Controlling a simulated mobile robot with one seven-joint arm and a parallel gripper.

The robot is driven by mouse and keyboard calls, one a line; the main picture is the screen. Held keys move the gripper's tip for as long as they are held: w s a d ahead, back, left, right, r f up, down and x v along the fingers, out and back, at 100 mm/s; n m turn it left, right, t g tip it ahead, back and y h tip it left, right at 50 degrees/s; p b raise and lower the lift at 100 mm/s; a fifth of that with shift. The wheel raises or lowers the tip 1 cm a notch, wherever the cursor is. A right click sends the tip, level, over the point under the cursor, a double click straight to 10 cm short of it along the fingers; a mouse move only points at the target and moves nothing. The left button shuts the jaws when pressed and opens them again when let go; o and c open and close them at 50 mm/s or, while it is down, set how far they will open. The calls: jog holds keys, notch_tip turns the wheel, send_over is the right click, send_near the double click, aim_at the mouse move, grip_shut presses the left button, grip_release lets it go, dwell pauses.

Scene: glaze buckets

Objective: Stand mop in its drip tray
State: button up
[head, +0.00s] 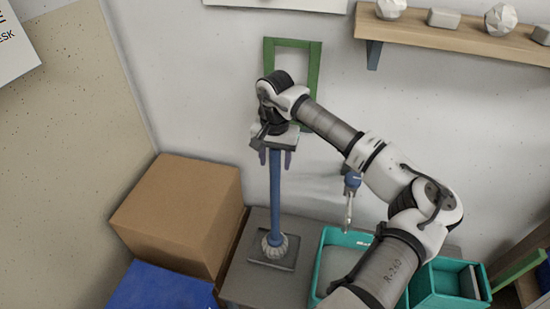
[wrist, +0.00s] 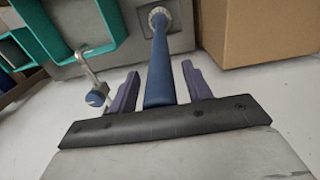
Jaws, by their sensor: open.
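The mop (head: 275,190) has a blue handle and a pale, stringy head. It stands upright with its head low on a dark square drip tray (head: 258,262) on a grey bench. My gripper (head: 275,158) is at the top of the handle, pointing down, with its purple fingers on either side of it. In the wrist view my gripper (wrist: 160,92) is open, with a gap between each finger and the blue handle (wrist: 160,65). The pale mop head (wrist: 158,14) shows at the far end. My gripper hides the handle's top in the head view.
A cardboard box (head: 180,210) and a blue box (head: 160,288) stand left of the bench. Teal containers (head: 330,240) are on the right, below my arm. A blue-knobbed hook (head: 351,185) and a green frame (head: 315,85) are at the wall. A shelf (head: 450,32) is upper right.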

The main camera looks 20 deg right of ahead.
notch_tip(320, 180, up, 12)
jog(key=shift+r+b, duration=0.15)
jog(key=shift+b, duration=0.25)
